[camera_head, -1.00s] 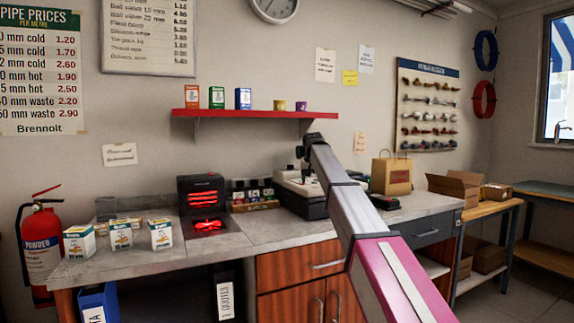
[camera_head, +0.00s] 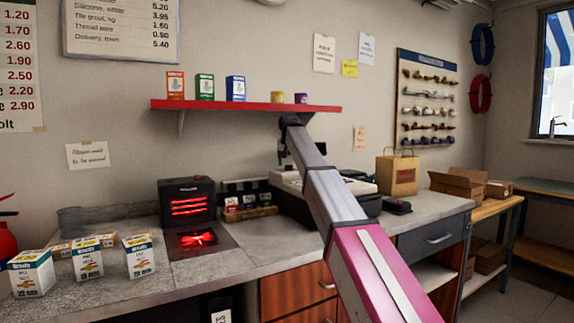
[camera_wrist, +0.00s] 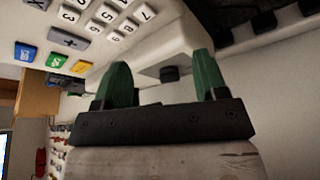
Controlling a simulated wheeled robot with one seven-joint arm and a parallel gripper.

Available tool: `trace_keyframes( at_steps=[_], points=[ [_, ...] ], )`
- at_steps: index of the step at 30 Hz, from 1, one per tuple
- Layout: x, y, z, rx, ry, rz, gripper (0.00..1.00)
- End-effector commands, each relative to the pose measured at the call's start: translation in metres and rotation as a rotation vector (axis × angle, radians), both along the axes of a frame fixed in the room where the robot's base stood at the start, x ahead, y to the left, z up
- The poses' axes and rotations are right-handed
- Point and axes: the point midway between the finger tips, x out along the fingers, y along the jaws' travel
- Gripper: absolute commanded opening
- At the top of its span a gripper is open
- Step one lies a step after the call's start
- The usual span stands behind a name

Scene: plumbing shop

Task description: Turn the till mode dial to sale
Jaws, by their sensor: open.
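The till (camera_head: 290,186) stands on the counter in the head view, partly hidden behind my arm. In the wrist view, the till's pale casing (camera_wrist: 148,47) fills the upper middle, with white number keys and coloured keys at upper left. A small dark round knob (camera_wrist: 170,74), which looks like the mode dial, sticks out from the casing. Its markings and setting cannot be read. My gripper (camera_wrist: 161,65) is open, with its two green fingers apart. The knob appears between the fingers in the picture, nearer the right one, and contact is not visible.
A red-lit black heater-like unit (camera_head: 187,203) stands left of the till. A paper bag (camera_head: 397,176) and a small dark device (camera_head: 397,206) stand to its right. A red shelf (camera_head: 250,106) runs above, close to my arm. Small boxes (camera_head: 139,256) sit at the counter's left.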

Motion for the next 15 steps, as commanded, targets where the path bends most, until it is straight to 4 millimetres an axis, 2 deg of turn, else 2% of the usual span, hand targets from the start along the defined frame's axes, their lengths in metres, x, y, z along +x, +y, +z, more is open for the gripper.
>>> trace_keyframes(
  at_steps=[8,15],
  points=[
    [0.041,0.004,0.001,0.0,0.001,0.0,0.66],
    [0.087,0.007,0.001,0.001,0.0,-0.001,0.66]
  ],
)
